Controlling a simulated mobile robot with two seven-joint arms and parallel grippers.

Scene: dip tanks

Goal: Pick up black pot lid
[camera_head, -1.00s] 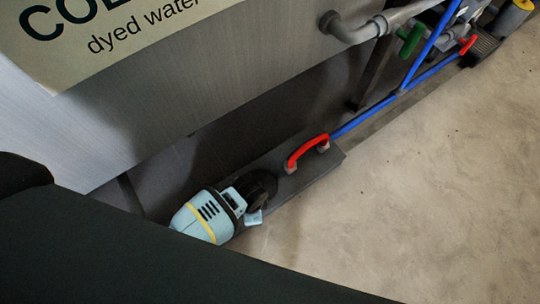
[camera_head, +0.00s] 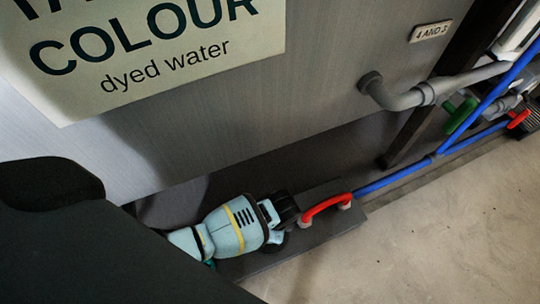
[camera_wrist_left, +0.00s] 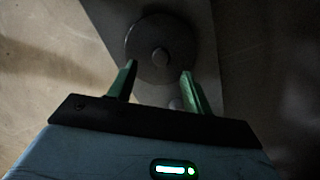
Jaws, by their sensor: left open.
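The black pot lid (camera_wrist_left: 163,34) shows in the left wrist view as a dark round disc with a round knob in its middle. It lies on a dark strip. My left gripper (camera_wrist_left: 159,72) is open, with its two green fingers apart and empty. Their tips overlap the lid's near edge in the picture; I cannot tell how far above it they are. In the head view I cannot make out the lid. My light-blue left wrist with a yellow band (camera_head: 228,236) is over the strip there, with only a bit of teal finger visible. My right gripper is out of view.
A dark base strip (camera_head: 345,221) with a red handle (camera_head: 327,204) runs along the floor beside the grey tank (camera_head: 310,90). Blue pipes (camera_head: 395,178) and a green handle (camera_head: 460,116) are to the right. Bare concrete floor (camera_head: 430,240) is clear at the lower right.

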